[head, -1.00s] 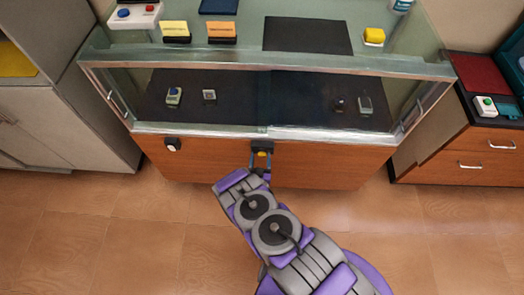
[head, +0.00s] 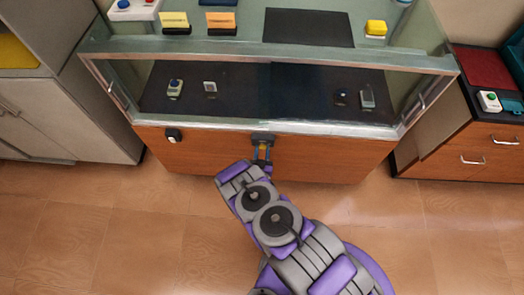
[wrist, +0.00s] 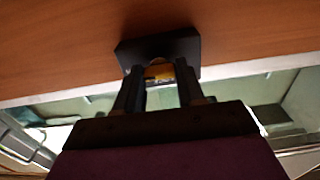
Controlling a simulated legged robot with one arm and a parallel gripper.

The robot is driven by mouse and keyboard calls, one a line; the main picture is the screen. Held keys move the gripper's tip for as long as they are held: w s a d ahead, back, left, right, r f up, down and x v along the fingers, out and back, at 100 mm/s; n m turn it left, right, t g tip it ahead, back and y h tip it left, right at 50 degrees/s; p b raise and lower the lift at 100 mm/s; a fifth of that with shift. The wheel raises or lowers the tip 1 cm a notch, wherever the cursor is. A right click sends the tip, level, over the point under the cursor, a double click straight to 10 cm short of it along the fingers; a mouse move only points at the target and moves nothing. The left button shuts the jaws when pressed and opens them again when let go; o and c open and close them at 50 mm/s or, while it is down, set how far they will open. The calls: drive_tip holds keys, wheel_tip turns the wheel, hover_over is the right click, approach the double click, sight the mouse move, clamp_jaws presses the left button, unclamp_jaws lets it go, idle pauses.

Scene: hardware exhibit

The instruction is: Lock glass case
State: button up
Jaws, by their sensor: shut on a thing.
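The glass case (head: 270,52) stands ahead on a wood-front base (head: 330,158). A dark lock block (head: 262,138) sits at the top middle of that base, just under the glass; it shows in the wrist view as a black block (wrist: 160,47) on the wood. My gripper (head: 262,150) is right at this block.
A small black-and-white device (head: 173,135) is on the base front, left of the lock. Several small items lie inside the case. A grey cabinet (head: 60,120) stands left and a drawer unit (head: 470,150) right. The floor in front is clear.

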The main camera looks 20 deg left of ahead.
drive_tip(key=shift+a+n, duration=0.1)
drive_tip(key=shift+n, duration=0.4)
drive_tip(key=n, duration=1.3)
drive_tip(key=shift+s+a+f, duration=0.1)
drive_tip(key=shift+s+a, duration=0.05)
drive_tip(key=shift+a, duration=0.05)
drive_tip(key=shift+a+n, duration=0.1)
drive_tip(key=shift+n, duration=1.9)
drive_tip(key=o, duration=1)
drive_tip(key=shift+o, duration=0.2)
